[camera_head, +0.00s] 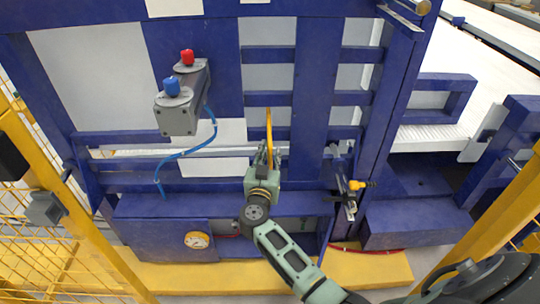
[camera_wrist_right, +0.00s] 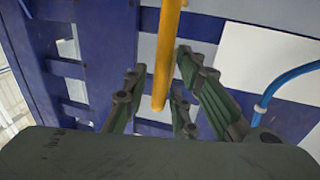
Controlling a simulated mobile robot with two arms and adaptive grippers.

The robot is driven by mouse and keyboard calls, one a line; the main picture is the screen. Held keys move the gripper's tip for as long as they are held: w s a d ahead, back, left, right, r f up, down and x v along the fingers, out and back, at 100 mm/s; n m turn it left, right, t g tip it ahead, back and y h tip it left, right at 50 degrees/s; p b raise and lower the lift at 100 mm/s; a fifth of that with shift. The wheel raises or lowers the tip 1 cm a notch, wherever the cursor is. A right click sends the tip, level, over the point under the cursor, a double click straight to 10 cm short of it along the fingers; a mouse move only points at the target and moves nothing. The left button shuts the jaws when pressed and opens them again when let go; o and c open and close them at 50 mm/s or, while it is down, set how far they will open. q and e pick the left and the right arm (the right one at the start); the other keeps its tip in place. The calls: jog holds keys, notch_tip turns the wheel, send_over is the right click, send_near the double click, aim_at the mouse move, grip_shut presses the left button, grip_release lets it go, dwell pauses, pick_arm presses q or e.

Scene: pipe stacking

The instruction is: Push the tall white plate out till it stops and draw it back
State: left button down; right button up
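My right gripper (camera_head: 265,160) is in front of the blue frame, with its fingers around the lower end of a yellow bar (camera_head: 269,125). In the right wrist view the yellow bar (camera_wrist_right: 168,50) hangs down between the fingers of the gripper (camera_wrist_right: 158,95). The fingers stand apart, with gaps showing beside the bar. White plate surfaces show behind the frame, a tall one (camera_head: 267,78) in the middle and a wide one (camera_head: 95,75) at left. I cannot tell which is the tall white plate. My left gripper is not in view.
A grey box (camera_head: 180,118) with red (camera_head: 187,57) and blue (camera_head: 172,86) buttons juts out at upper left, trailing a blue hose (camera_head: 213,130). A gauge (camera_head: 197,240) sits below. A small yellow-handled fitting (camera_head: 356,185) stands right of the gripper.

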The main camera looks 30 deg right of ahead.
grip_shut()
jog(key=shift+w+d+r, duration=0.1)
jog(key=shift+w+d, duration=0.15)
jog(key=shift+w, duration=0.05)
jog(key=x, duration=0.3)
jog(key=shift+w+a+p, duration=0.15)
jog(key=shift+a+p, duration=0.15)
jog(key=shift+w+d, duration=0.1)
jog(key=shift+w, duration=0.05)
jog(key=shift+o, duration=1.3)
grip_release()
jog(key=shift+d, duration=0.1)
